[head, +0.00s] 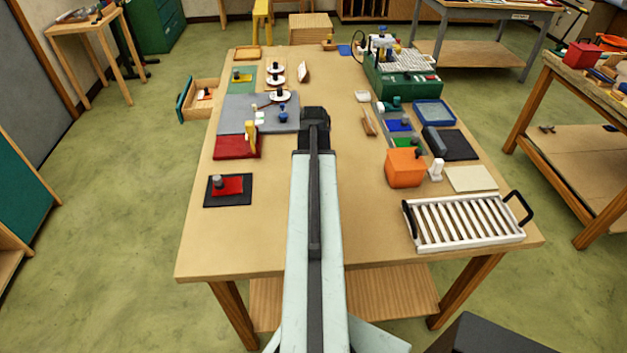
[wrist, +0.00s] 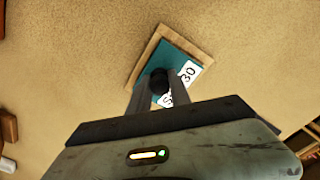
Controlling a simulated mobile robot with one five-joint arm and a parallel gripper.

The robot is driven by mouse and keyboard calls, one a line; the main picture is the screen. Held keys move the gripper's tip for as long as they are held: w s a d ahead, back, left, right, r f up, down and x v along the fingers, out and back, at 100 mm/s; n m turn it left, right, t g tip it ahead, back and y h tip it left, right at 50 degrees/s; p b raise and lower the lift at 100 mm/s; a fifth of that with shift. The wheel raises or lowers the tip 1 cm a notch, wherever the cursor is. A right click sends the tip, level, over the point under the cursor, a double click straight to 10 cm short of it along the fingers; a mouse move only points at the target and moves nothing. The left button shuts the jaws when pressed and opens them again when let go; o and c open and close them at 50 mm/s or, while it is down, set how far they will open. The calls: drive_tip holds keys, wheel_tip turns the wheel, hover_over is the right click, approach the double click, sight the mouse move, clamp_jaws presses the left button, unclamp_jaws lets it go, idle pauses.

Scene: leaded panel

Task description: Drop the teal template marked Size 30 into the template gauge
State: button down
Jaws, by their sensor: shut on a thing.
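The teal template (wrist: 166,56) shows in the wrist view, with a black knob (wrist: 159,80) and a white label reading 30, its first part mostly hidden by a finger. My gripper (wrist: 159,86) is shut on the knob. A tan wooden frame (wrist: 187,43), which looks like the template gauge, borders the template on its two far sides. I cannot tell whether the template lies inside the frame or hangs just above it. In the head view my gripper (head: 314,116) is over the middle of the table, and hides the template.
On the left of the table (head: 290,225) are a grey board (head: 236,112), a dark red block (head: 232,148) and a black mat with a red plate (head: 230,187). On the right are an orange box (head: 404,169), a white slatted rack (head: 465,222) and a green machine (head: 405,85).

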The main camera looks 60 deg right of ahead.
drive_tip(key=shift+f+b, duration=0.75)
drive_tip(key=shift+f, duration=0.1)
drive_tip(key=c, duration=1.1)
unclamp_jaws()
drive_tip(key=shift+r, duration=0.1)
wheel_tip(320, 180, up, 8)
drive_tip(key=p, duration=0.8)
